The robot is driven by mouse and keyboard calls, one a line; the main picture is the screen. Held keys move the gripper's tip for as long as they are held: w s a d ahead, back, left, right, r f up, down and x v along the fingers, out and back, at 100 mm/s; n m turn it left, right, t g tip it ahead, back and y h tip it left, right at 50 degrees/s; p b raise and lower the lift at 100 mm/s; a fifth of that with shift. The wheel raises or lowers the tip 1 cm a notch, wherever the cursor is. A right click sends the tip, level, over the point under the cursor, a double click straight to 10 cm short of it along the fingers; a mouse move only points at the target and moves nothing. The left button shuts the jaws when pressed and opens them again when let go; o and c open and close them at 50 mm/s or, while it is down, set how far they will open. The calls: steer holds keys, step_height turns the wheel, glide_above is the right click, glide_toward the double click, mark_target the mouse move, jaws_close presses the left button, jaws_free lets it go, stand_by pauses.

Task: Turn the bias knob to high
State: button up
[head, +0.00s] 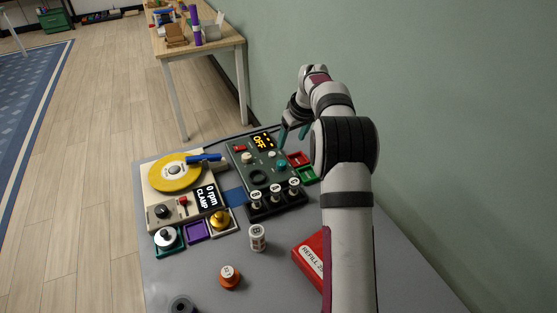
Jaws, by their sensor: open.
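A dark green control box (238,168) stands on the grey table, with an amber display (263,141) reading OFF. On its top are a cream knob (247,157), a teal knob (282,167), a red switch (239,148) and a dark round recess (258,177). The labels are too small to read, so I cannot tell which knob is the bias knob or where it points.
Several white-capped vials (275,190) stand at the box's front. A cream spinner unit (160,198) with a yellow disc is left. Red (299,159) and green (307,174) trays lie right, by my arm. A white jar (258,238), an orange-based bottle (230,281) and a red refill box (308,262) stand in front.

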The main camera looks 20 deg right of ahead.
mark_target(281, 163)
steer(key=shift+m, duration=0.3)
steer(key=x, duration=1.5)
steer(key=shift+w+f, duration=0.1)
steer(key=shift+w, duration=0.25)
jaws_close()
